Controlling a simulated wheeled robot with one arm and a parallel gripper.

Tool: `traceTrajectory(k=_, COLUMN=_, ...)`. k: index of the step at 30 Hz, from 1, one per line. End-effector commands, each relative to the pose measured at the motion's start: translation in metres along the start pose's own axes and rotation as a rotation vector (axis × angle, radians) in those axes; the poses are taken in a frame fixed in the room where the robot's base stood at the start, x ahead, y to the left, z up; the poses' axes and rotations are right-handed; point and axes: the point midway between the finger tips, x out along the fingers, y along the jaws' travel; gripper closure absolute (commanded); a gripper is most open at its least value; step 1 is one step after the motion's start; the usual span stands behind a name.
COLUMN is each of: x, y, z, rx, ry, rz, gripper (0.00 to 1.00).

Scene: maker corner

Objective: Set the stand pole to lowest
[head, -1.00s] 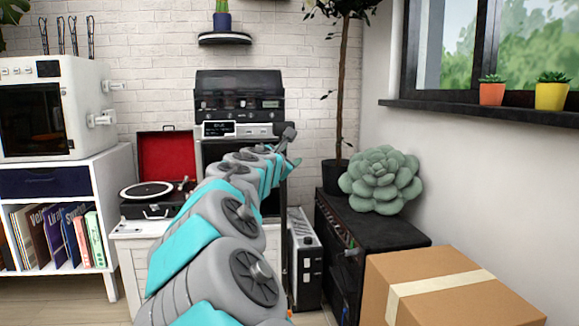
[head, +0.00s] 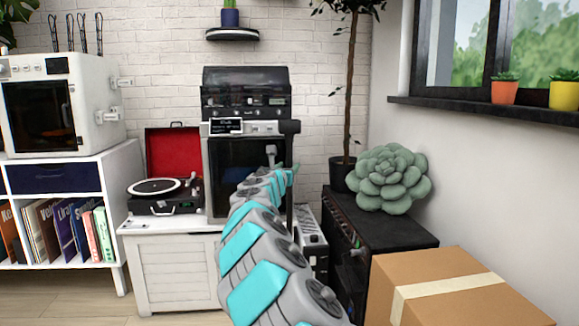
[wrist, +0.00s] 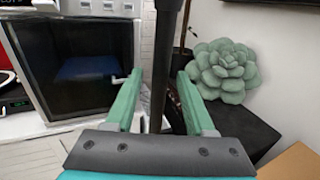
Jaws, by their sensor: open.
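The stand pole is a thin black upright post (wrist: 165,45) in the wrist view. It runs down between the two green fingers of my gripper (wrist: 160,78), and its lower end is hidden behind my palm. The fingers are open, one on each side, with gaps to the pole; I cannot tell how deep it sits between them. In the head view a dark block (head: 289,127) tops the pole, which stands just right of the glass-fronted machine. My gripper (head: 291,174) is small there, below that block, and my arm hides the pole's lower part.
The glass-fronted machine (head: 218,165) and a record player (head: 165,205) stand on a white chest to the left. A black cabinet (head: 385,228) bearing a succulent (head: 388,178) is to the right. A cardboard box (head: 430,280) fills the front right.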

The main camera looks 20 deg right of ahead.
Motion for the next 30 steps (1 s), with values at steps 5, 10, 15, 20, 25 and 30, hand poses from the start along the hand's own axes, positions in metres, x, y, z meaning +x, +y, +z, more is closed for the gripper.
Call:
traceTrajectory(k=5, x=0.013, y=0.0, z=-0.002, rx=0.001, ry=0.003, rz=0.0, gripper=0.46)
traceTrajectory(k=10, x=0.018, y=0.001, z=0.0, rx=0.001, ry=0.0, rz=0.001, gripper=0.46)
traceTrajectory(k=15, x=0.02, y=0.0, z=0.0, rx=0.001, ry=0.0, rz=0.0, gripper=0.46)
traceTrajectory(k=20, x=0.02, y=0.0, z=0.0, rx=0.001, ry=0.0, rz=0.0, gripper=0.48)
traceTrajectory(k=25, x=0.02, y=0.0, z=-0.001, rx=0.001, ry=0.001, rz=0.0, gripper=0.67)
traceTrajectory(k=30, x=0.02, y=0.0, z=-0.001, rx=0.001, ry=0.001, rz=0.0, gripper=0.86)
